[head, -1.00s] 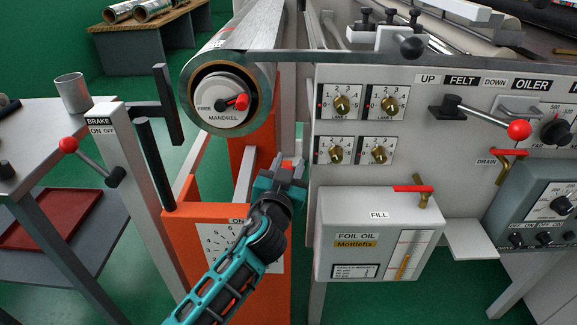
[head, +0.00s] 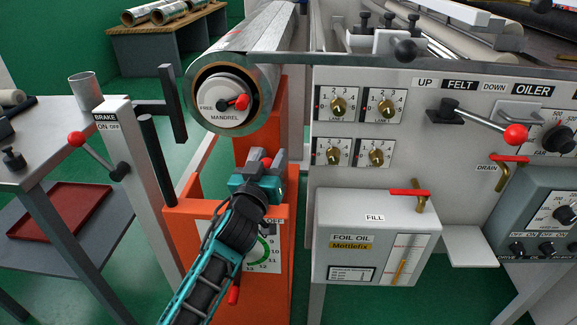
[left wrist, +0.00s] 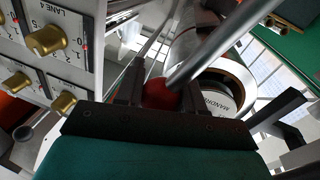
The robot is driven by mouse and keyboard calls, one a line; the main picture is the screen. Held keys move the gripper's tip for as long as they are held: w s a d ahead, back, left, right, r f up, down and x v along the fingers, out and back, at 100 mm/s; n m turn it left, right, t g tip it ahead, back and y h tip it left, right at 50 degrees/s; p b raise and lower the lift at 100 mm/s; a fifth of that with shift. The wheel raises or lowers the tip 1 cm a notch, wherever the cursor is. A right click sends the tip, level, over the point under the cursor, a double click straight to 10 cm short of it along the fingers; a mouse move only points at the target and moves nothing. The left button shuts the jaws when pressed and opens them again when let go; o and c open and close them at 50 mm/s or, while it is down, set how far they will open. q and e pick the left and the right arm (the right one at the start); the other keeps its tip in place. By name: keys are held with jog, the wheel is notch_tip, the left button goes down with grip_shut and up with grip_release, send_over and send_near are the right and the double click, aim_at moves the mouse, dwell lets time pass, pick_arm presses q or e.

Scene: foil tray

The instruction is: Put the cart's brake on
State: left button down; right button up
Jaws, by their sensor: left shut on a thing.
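The cart's brake lever has a red ball knob (head: 76,139) on a steel rod. It leans up and left from its pivot on a pale post (head: 132,195) labelled BRAKE, ON, OFF at the left of the head view. My left gripper (head: 264,162) is well to the right of it, in front of the orange stand (head: 185,235). It is shut on a different red ball knob (head: 266,162). The left wrist view shows this knob (left wrist: 160,94) between the fingers, with a metal rod running up and right. My right gripper is not in view.
The mandrel roll (head: 262,75) is just above my left gripper. The foil oil box (head: 330,245) and a grey control panel (head: 425,165) are to the right. The cart carries a metal cup (head: 86,92) and a red tray (head: 60,212). Black upright bars stand near the post.

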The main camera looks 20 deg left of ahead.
pick_arm(q)
jog(key=s+a+f+n+t+y+p, duration=0.1)
jog(key=s+a+n+y+p, duration=0.1)
jog(key=a+n, duration=0.7)
jog(key=shift+s+a+f+n, duration=0.2)
jog(key=shift+s+n, duration=0.15)
jog(key=shift+n, duration=0.85)
jog(key=c, duration=0.8)
grip_release()
jog(key=shift+o, duration=0.4)
jog(key=shift+s, duration=0.1)
